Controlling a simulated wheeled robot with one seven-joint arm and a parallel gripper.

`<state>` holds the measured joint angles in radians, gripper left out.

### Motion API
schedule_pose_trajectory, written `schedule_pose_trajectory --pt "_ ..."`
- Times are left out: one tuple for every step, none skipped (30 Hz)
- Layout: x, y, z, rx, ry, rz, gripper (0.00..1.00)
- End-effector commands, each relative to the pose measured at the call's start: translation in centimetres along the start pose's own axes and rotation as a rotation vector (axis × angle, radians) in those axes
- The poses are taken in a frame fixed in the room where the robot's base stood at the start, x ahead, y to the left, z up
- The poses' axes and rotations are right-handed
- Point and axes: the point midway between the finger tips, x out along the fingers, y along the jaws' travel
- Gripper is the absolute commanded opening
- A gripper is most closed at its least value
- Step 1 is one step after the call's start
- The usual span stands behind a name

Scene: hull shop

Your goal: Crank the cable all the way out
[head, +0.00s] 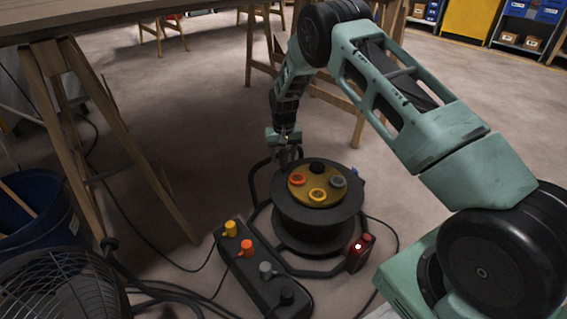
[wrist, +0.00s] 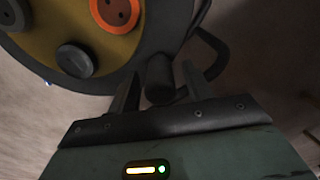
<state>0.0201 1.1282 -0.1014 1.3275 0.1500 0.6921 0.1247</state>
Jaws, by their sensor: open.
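The cable reel (head: 310,240) stands on the floor, a black drum in a tubular frame. Its yellow top disc (head: 305,196) carries orange, yellow, grey and black round sockets. My gripper (head: 287,158) is at the far left edge of the drum, pointing down. In the wrist view my gripper (wrist: 161,74) is open. A dark cylindrical knob (wrist: 160,82), seemingly the crank handle, stands between its fingers near the drum rim. I cannot tell whether the fingers touch it. Part of the disc (wrist: 98,45) shows at upper left there. The cable wound inside the drum is hidden.
A black power strip (head: 262,277) with coloured plugs lies in front of the reel. A small box with a red light (head: 358,250) sits at the frame's right. A fan (head: 62,290), a blue bucket (head: 25,225) and wooden trestles (head: 120,140) stand left. Cables cross the floor.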

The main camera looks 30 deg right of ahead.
Motion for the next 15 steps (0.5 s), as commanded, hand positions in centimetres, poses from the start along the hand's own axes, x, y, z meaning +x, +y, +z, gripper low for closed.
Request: schedule_pose_trajectory --pt "0.62 0.0 -0.01 0.0 0.0 0.0 0.51" --pt "0.76 0.0 -0.01 0.0 0.0 0.0 0.51" --pt "0.89 0.0 -0.02 0.0 0.001 0.0 0.51" --pt "0.96 0.0 -0.02 0.0 0.001 0.0 0.51" --pt "1.0 0.0 -0.02 0.0 0.001 0.0 0.51" --pt "1.03 -0.01 -0.02 0.0 0.001 0.0 0.51" --pt "1.03 -0.01 -0.02 0.0 0.001 0.0 0.51" --pt "1.02 -0.01 -0.02 0.0 0.001 0.0 0.51" --pt "1.01 0.0 -0.02 0.0 0.001 0.0 0.51" --pt "1.0 0.0 -0.01 0.0 0.001 0.0 0.51" --pt "0.99 0.0 -0.01 0.0 0.001 0.0 0.51" --pt "1.0 0.0 -0.01 0.0 0.0 0.0 0.51" --pt "0.99 0.0 -0.01 0.0 0.0 0.0 0.48" --pt "0.99 0.0 0.0 0.0 0.0 0.0 0.39" --pt "0.99 0.0 0.0 0.0 0.0 0.0 0.28"
